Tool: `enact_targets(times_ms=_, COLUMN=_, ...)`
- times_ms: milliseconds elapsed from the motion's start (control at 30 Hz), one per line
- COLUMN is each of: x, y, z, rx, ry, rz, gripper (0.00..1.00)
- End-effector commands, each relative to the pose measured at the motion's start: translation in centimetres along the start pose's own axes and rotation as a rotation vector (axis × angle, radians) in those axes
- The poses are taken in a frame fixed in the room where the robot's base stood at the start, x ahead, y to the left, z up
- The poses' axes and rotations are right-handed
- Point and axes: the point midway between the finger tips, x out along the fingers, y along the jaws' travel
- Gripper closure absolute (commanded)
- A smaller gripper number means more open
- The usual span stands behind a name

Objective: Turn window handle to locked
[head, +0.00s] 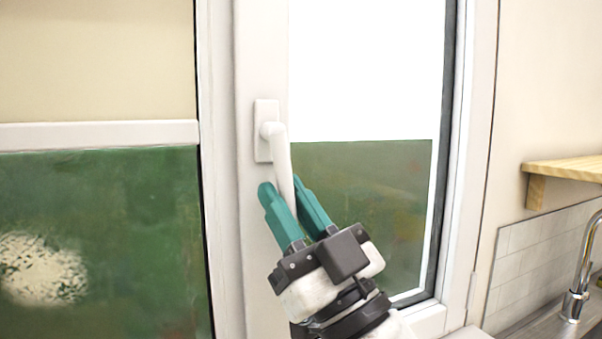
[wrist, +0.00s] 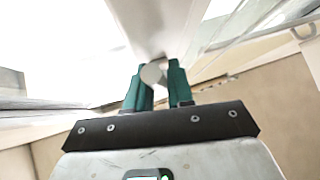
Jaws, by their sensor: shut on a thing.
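The white window handle (head: 283,168) is on the left upright of the window frame (head: 256,40). Its base plate (head: 262,118) is upright, and its lever hangs downward, tilted slightly to the right at the lower end. My gripper (head: 282,190) has its two teal fingers on either side of the lever's lower part and is shut on it. In the wrist view, the rounded end of the handle (wrist: 153,73) shows between the fingers (wrist: 158,75). The lowest part of the lever is hidden by the fingers in the head view.
The window glass (head: 365,70) lies right of the handle. A wooden shelf (head: 565,168) and a metal tap (head: 580,270) are at the far right. A green panel (head: 110,220) with a pale patch is at the left. Open space lies in front of the window.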

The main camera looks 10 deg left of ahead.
Motion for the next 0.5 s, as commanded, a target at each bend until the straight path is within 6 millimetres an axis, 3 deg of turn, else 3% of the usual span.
enact_targets(times_ms=500, x=0.33, y=-1.23, z=0.08, rx=0.107, ry=0.028, rz=0.101, gripper=1.0)
